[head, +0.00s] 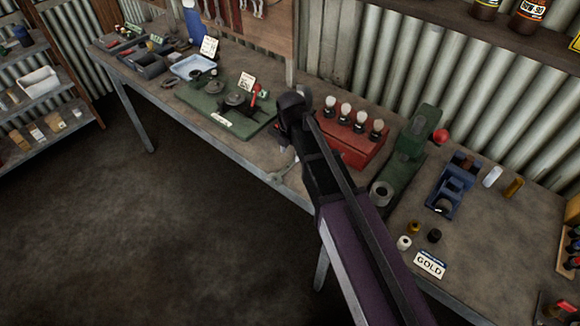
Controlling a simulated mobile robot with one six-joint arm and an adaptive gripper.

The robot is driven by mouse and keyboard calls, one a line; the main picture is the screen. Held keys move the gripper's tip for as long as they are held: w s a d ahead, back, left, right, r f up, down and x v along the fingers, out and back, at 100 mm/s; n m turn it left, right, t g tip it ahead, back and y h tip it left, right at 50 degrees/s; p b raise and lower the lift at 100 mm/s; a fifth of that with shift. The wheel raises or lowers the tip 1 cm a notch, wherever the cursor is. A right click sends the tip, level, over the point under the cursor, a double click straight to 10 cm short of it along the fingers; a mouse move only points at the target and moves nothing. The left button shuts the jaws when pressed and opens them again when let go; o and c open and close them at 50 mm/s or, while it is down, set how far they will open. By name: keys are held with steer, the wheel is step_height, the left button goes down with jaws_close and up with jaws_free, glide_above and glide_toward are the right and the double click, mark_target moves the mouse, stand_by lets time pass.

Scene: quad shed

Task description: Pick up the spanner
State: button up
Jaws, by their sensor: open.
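A grey metal spanner (281,174) seems to lie on the bench near its front edge, just left of my arm. It is small and partly covered by my arm, so its full shape is unclear. My gripper (294,140) is at the dark end of my arm, seen from behind and above. It is open, but its fingertips are mostly hidden by the arm. It appears above the bench close to the spanner, with no visible contact. More spanners (250,8) hang on the board at the wall.
Left of my arm is a green board (215,117) with dark parts. A GOLD card (430,265) lies near the front. The floor before the bench is clear.

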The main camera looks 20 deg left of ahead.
mark_target(289, 165)
steer(key=shift+a+f+b, duration=0.2)
steer(key=shift+f+b, duration=2.1)
steer(key=shift+f, duration=0.15)
jaws_close()
